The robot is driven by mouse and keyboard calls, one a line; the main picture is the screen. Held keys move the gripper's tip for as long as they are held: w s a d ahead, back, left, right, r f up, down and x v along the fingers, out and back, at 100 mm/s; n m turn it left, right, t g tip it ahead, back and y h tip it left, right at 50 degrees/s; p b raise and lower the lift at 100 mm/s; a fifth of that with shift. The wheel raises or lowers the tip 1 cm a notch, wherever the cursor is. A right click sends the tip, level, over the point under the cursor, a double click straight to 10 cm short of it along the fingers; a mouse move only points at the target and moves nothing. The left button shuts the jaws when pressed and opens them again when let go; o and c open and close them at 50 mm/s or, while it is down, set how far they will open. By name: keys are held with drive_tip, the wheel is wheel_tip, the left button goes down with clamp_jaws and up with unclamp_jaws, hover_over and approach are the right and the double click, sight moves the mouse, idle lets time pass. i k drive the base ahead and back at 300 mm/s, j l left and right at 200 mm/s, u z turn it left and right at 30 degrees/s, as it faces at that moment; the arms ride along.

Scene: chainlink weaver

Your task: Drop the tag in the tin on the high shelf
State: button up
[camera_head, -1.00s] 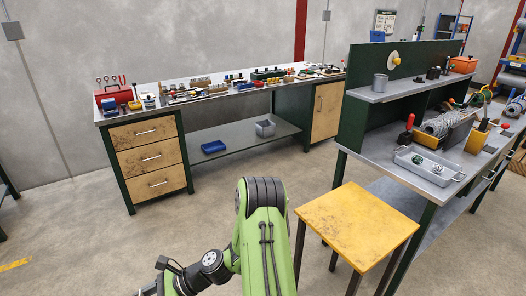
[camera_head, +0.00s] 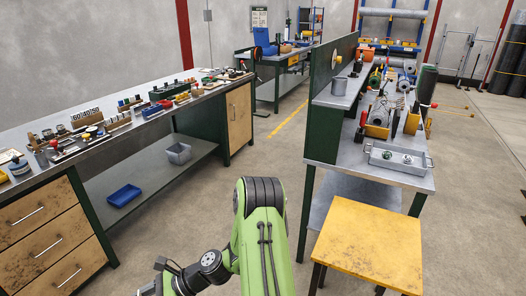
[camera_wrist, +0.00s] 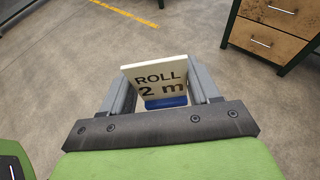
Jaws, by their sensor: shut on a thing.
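In the wrist view my gripper (camera_wrist: 160,98) is shut on a cream tag (camera_wrist: 156,78) printed "ROLL 2 m". A blue part shows below the tag between the fingers. In the head view my green arm reaches down to the lower left, and the gripper itself is mostly cut off by the bottom edge. A grey tin (camera_head: 339,86) stands upright on the raised shelf (camera_head: 330,100) of the workbench at the right. The tin is well away from my gripper. The inside of the tin cannot be made out.
A yellow-topped stool (camera_head: 368,245) stands before the right bench. A grey tray (camera_head: 398,168) with small parts lies on its lower top. A long bench (camera_head: 90,165) with drawers and many small items runs along the left. Open floor lies between the benches.

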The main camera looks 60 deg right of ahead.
sight(339, 86)
drive_tip(key=i+l+z, duration=0.1)
drive_tip(key=i+z, duration=0.2)
drive_tip(key=z, duration=0.15)
drive_tip(key=i+z, duration=0.45)
drive_tip(key=i+j+z, duration=0.1)
drive_tip(key=z, duration=0.35)
drive_tip(key=i+j+z, duration=0.25)
drive_tip(key=z, duration=0.2)
drive_tip(key=i+j, duration=0.05)
drive_tip(key=i, duration=0.05)
